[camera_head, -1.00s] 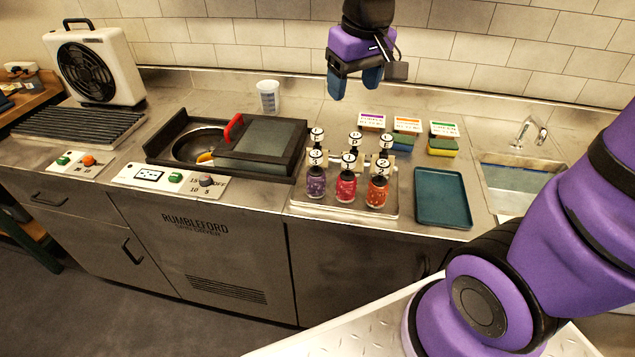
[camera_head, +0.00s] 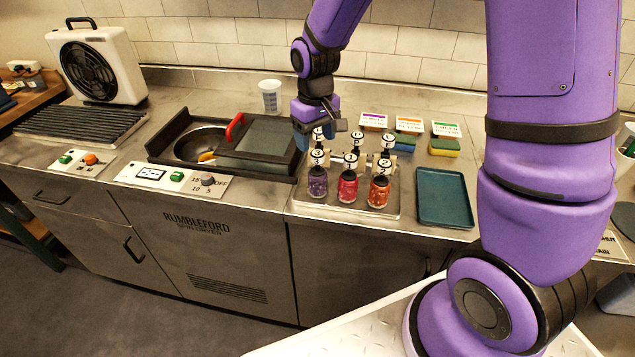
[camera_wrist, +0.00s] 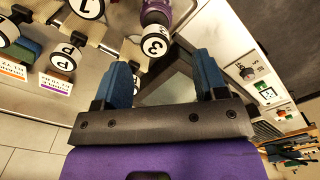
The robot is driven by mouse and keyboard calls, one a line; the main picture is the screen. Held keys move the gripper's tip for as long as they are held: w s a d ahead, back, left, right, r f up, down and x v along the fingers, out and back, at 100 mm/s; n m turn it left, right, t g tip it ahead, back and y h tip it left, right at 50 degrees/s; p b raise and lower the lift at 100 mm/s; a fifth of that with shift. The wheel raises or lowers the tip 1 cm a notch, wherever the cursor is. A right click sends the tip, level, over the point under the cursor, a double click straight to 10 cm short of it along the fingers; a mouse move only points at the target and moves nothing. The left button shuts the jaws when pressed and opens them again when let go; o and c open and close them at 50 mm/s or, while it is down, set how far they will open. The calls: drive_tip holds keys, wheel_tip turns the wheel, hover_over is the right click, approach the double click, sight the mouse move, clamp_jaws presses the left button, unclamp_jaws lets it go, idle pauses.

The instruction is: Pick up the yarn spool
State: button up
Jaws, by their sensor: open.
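A teal tray (camera_head: 444,198) lies to the right. Sponges with label cards (camera_head: 444,147) and a clear cup (camera_head: 270,96) stand behind.

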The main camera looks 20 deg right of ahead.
sight(317, 153)
drive_tip(key=shift+w+d+f, duration=0.1)
drive_tip(key=shift+d+f, duration=0.05)
drive_tip(key=shift+f, duration=1.7)
drive_tip(key=shift+d+f, duration=0.1)
drive_tip(key=shift+f, duration=1.7)
clamp_jaws()
